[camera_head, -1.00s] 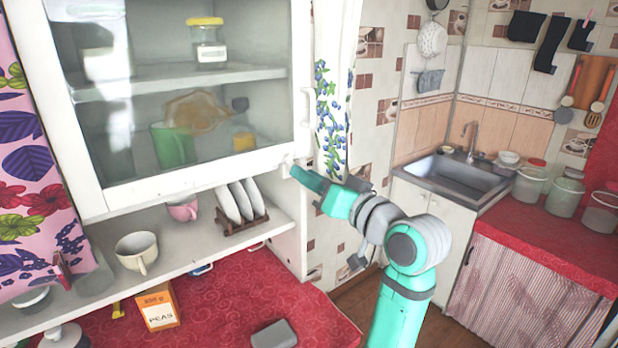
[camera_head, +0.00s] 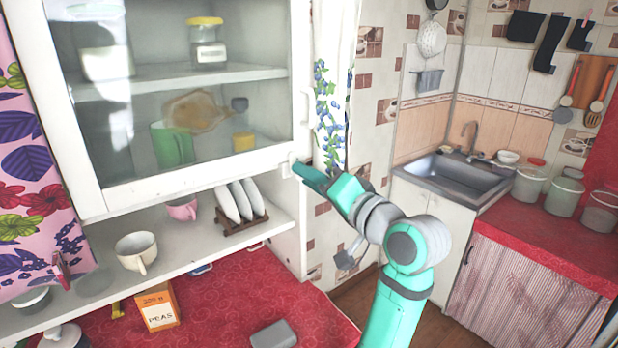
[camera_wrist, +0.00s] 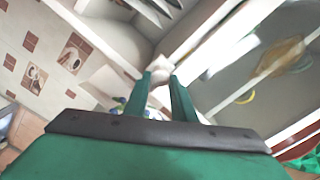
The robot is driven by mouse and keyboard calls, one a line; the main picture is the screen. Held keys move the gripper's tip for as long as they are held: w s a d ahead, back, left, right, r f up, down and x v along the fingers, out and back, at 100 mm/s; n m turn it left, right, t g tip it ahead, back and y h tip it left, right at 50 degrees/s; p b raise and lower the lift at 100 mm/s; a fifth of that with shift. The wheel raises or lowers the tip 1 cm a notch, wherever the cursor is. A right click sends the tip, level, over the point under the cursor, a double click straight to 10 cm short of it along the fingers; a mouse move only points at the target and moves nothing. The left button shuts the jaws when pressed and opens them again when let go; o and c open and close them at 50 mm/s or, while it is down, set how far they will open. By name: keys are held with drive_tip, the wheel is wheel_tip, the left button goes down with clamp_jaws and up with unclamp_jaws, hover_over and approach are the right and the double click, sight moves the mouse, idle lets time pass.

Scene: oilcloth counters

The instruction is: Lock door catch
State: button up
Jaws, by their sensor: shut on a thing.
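The glazed cabinet door (camera_head: 190,184) with its white frame appears closed on the wall cabinet. The small white door catch (camera_head: 286,168) is at the door's lower right corner. It also shows in the wrist view as a small white piece (camera_wrist: 157,68) between my fingertips. My teal gripper (camera_head: 299,170) reaches in from the right at the catch. In the wrist view my gripper (camera_wrist: 160,76) has its two fingers on either side of the catch, shut on it. The fingers partly hide the catch in the head view.
A white door handle (camera_head: 306,105) stands just above my gripper. A floral curtain (camera_head: 328,120) hangs close on the right. Below are a plate rack (camera_head: 243,222), a pink cup (camera_head: 182,208) and a cream cup (camera_head: 137,251) on the open shelf. A sink (camera_head: 452,175) is at the right.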

drive_tip(key=o, duration=1)
drive_tip(key=shift+s+d, duration=0.1)
drive_tip(key=v, duration=1)
drive_tip(key=shift+s+d, duration=0.15)
drive_tip(key=shift+s, duration=0.1)
